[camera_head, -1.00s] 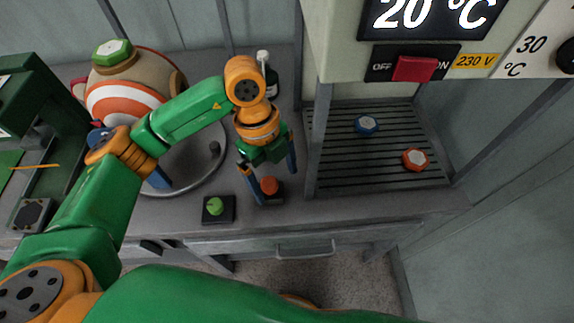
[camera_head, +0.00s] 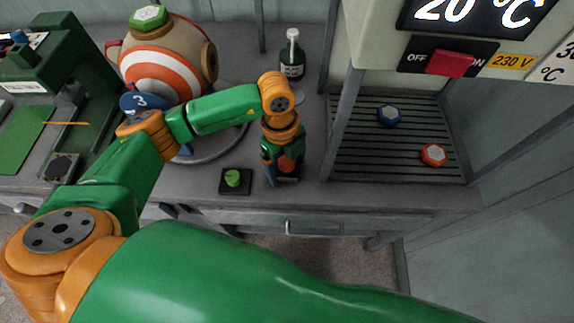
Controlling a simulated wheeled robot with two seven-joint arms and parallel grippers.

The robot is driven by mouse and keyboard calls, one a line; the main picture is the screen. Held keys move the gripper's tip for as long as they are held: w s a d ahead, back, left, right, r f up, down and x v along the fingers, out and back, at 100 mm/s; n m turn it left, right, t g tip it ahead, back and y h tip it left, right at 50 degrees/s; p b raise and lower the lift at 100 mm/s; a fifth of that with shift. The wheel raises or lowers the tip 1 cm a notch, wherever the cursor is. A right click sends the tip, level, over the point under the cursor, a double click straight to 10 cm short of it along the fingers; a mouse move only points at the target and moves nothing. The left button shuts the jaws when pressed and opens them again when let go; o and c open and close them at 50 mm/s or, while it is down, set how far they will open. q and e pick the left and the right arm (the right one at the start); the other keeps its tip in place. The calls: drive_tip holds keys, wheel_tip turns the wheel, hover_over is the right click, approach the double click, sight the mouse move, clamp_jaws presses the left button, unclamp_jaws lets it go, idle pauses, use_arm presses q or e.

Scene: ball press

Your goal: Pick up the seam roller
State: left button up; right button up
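My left gripper (camera_head: 283,168) reaches down to the bench near its front edge, and its fingers look spread. Between them shows an orange-red rounded piece (camera_head: 285,163) on a small dark base (camera_head: 288,180). This may be the seam roller, but its shape is largely covered by the gripper, so I cannot tell. I also cannot tell whether the fingers touch it. Left of it, a green rounded piece (camera_head: 233,178) sits on a similar black square pad (camera_head: 235,188). My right gripper is out of view.
A striped ball-shaped vessel (camera_head: 165,75) stands on a round plate at the left, beside a green press (camera_head: 60,75). A dark bottle (camera_head: 292,65) stands behind. On the slatted rack (camera_head: 390,165) sit a blue knob (camera_head: 389,114) and an orange knob (camera_head: 433,154), under a control box.

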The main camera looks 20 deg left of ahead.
use_arm(q)
drive_tip(key=shift+c, duration=1.1)
drive_tip(key=shift+r, duration=0.15)
drive_tip(key=shift+w+r, duration=0.1)
drive_tip(key=shift+r, duration=0.25)
drive_tip(key=s+a+r+b, duration=0.1)
drive_tip(key=s+a+r, duration=0.1)
drive_tip(key=s+r, duration=0.4)
drive_tip(key=s+a+r+b, duration=0.2)
drive_tip(key=s+r, duration=0.4)
drive_tip(key=s, duration=0.1)
drive_tip(key=shift+s+a, duration=0.2)
drive_tip(key=shift+a, duration=0.05)
